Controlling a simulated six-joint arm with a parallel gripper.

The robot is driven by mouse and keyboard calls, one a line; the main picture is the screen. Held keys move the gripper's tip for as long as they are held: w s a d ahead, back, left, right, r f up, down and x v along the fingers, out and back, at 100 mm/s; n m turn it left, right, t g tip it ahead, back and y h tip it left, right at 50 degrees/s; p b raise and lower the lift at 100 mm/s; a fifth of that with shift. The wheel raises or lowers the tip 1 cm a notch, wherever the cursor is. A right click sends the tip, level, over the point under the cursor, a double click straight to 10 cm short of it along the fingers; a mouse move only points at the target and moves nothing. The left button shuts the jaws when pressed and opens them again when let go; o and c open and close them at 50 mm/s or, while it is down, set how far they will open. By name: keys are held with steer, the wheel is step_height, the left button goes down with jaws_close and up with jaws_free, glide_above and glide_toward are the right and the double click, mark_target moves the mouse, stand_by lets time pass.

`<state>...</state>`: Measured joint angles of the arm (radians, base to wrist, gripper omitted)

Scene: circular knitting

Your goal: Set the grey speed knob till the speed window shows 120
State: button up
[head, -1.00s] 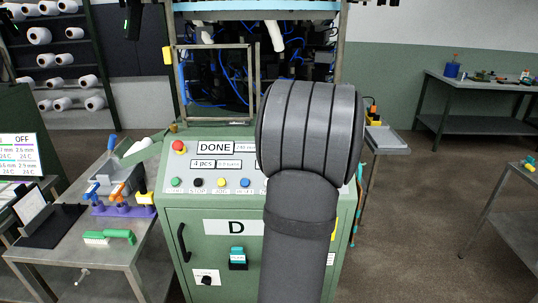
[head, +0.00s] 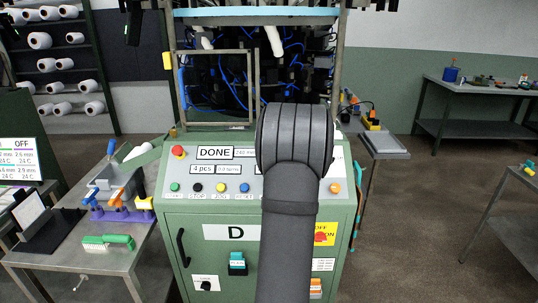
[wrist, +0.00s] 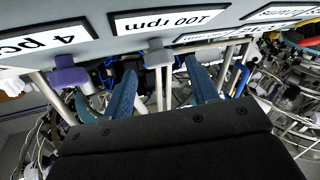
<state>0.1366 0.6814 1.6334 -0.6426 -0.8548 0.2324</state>
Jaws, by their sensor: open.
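The speed window (wrist: 165,20) reads 100 rpm in the wrist view. The grey speed knob (wrist: 158,54) stands out from the panel just below that window in the picture. My gripper (wrist: 161,70) is open, with its two blue fingers pointing at the panel. The grey knob appears between the fingertips, with a gap on each side; I cannot tell whether the tips reach its depth. In the head view my arm hides the knob, the gripper and most of the speed window.
A purple knob (wrist: 68,72) sits left of the grey one, by the 4 pcs window (wrist: 40,40). A side table (head: 75,262) holds tools at the left.

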steer(key=shift+x, duration=1.4)
steer(key=shift+c, duration=0.4)
steer(key=c, duration=0.9)
steer(key=shift+d+n+g+y, duration=0.1)
steer(key=shift+n+g+y, duration=0.3)
steer(key=shift+n+y, duration=0.4)
steer(key=shift+r, duration=0.1)
steer(key=o, duration=1)
